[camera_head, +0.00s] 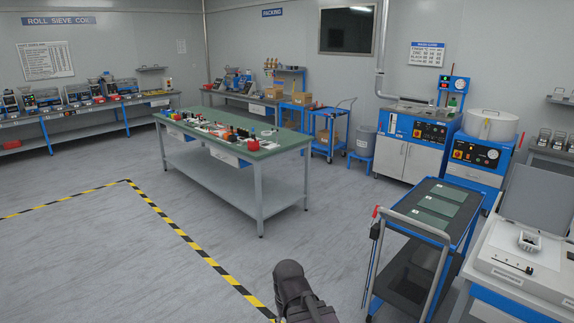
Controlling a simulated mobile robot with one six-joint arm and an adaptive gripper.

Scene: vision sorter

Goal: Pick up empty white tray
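I cannot clearly make out an empty white tray. A small white tray-like piece (528,242) with a dark middle sits on a white machine at the right edge; I cannot tell if it is a tray or empty. Small white items (200,123) lie among parts on the green-topped table (262,152), too small to tell. A dark part of my arm (294,288) shows at the bottom centre. My gripper's fingers are not visible.
A blue cart (398,219) with dark shelves and flat grey-green plates (433,208) stands at the right, near the white machine (495,262). Blue-and-white machines (412,140) line the back right. Open floor (110,265) with yellow-black tape lies left.

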